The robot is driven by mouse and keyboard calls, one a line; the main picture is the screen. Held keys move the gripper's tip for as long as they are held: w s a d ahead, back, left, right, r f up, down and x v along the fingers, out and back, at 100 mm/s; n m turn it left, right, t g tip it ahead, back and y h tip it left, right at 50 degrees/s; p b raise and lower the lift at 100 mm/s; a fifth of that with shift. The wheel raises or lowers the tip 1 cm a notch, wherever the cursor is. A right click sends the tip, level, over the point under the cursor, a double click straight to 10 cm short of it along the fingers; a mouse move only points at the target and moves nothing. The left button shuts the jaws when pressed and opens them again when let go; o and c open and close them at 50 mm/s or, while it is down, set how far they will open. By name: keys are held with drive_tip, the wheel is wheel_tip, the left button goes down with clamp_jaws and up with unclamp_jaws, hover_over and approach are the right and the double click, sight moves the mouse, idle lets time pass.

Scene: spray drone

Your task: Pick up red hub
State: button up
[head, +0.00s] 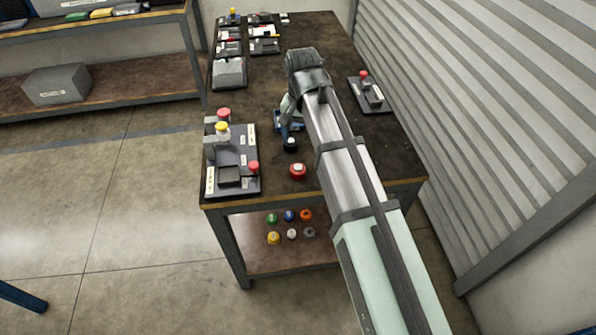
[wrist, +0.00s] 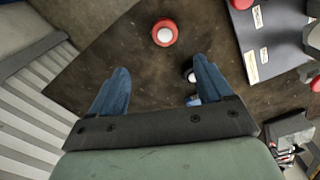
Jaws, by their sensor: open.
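The red hub (head: 298,171) is a round red piece with a white top. It sits on the dark table (head: 345,165) near the front edge. In the wrist view the red hub (wrist: 164,33) lies beyond the fingertips, roughly centred between them and apart from both. My gripper (head: 289,128) has blue fingers and is partly hidden by my arm in the head view. In the wrist view my gripper (wrist: 161,66) is open, with nothing held between its fingers.
A dark hub with a pale top (head: 290,145) stands close to the gripper. A grey station board (head: 232,160) with red and yellow knobs is left of the red hub. Another board (head: 371,95) is at right. Several coloured hubs sit on the lower shelf (head: 290,257).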

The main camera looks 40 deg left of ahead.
sight(298, 169)
drive_tip(key=shift+s+a+f, duration=0.15)
drive_tip(key=shift+f, duration=2.1)
drive_tip(key=shift+s+a+f, duration=0.1)
drive_tip(key=shift+s+f, duration=0.05)
drive_tip(key=shift+f, duration=2.1)
drive_tip(key=shift+s+a+f, duration=0.15)
drive_tip(key=shift+f, duration=2.1)
drive_tip(key=c, duration=1.2)
